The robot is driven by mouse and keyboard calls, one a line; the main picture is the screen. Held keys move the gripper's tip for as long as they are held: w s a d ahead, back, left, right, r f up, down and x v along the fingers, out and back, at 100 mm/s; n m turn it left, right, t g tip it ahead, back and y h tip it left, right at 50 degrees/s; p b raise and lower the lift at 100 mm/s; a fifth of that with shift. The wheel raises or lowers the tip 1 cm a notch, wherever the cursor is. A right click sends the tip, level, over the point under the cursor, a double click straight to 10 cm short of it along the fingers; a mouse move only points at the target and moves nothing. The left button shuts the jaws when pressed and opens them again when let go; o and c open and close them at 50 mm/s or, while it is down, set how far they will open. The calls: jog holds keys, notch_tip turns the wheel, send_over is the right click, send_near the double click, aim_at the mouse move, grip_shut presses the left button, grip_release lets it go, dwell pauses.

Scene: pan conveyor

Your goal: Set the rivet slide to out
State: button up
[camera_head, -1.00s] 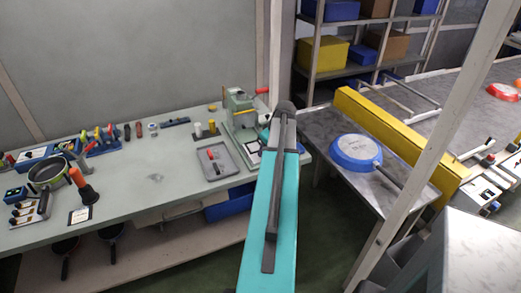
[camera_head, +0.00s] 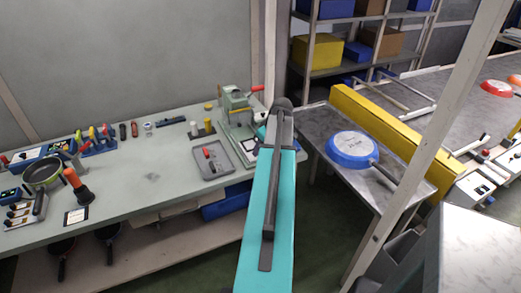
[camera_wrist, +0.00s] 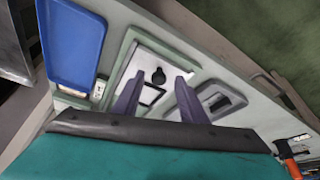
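A pale green press-like machine (camera_head: 237,108) with a red-tipped lever stands at the right end of the bench in the head view. I cannot make out a rivet slide or its position for certain. In the wrist view a pale green fixture (camera_wrist: 110,91) carries a bright metal plate (camera_wrist: 143,65) with a dark keyhole-shaped mark. My gripper (camera_wrist: 157,88) shows there as two purple-grey fingers, apart with nothing between them. The fingers overlap the view of the fixture; contact cannot be told. In the head view my arm hides the gripper and part of the machine's surroundings.
A grey tray (camera_head: 222,170) with a red-handled part lies left of the machine. The bench (camera_head: 150,180) has clear room in its middle, with tools at left. A blue pan (camera_head: 350,150) lies on a metal table at right, beside a yellow barrier (camera_head: 385,128) and a post.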

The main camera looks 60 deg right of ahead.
jog(key=b+v, duration=0.3)
jog(key=v, duration=1)
jog(key=shift+s+r, duration=0.1)
jog(key=shift+s, duration=0.1)
dwell(0.6)
